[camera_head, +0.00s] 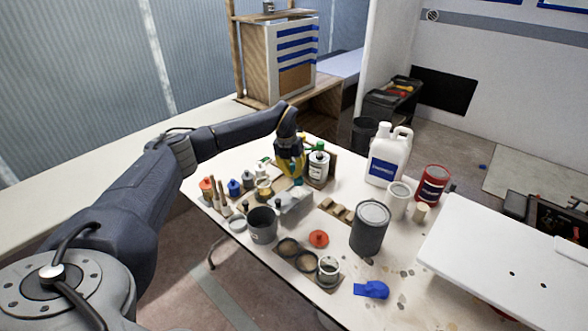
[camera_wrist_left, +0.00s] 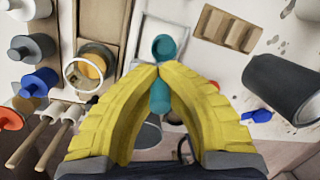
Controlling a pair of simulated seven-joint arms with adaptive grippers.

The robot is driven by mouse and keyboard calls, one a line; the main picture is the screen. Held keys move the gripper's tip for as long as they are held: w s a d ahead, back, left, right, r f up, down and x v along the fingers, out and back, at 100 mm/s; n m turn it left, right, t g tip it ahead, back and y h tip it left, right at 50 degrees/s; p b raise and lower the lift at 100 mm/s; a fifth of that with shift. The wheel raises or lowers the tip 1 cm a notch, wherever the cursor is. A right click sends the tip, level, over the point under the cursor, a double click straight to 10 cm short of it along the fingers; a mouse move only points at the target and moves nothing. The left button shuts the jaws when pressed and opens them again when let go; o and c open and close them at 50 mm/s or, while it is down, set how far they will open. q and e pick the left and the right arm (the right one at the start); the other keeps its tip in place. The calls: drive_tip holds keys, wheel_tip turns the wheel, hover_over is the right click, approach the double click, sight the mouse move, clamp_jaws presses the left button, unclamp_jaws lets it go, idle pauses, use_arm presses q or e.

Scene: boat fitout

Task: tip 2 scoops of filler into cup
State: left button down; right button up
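My left gripper (camera_head: 291,172) hangs over the back of the cluttered table. In the left wrist view its yellow fingers (camera_wrist_left: 158,70) are closed around a teal tool (camera_wrist_left: 163,47) with a round end, which looks like a scoop. The teal also shows under the fingers in the head view (camera_head: 298,181). Whether the round end holds filler cannot be told. Which is the task's cup is unclear. My right gripper is out of view.
A dark open pot (camera_head: 262,226), a grey can (camera_head: 370,228) and a white jug (camera_head: 390,155) stand on the table. A jar with yellowish contents (camera_wrist_left: 92,66) and bottles crowd the left. A blue object (camera_head: 371,290) lies at the front. A white panel (camera_head: 500,255) is at right.

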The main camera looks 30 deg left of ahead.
use_arm(q)
drive_tip(key=shift+f, duration=3.8)
drive_tip(key=shift+r, duration=4.2)
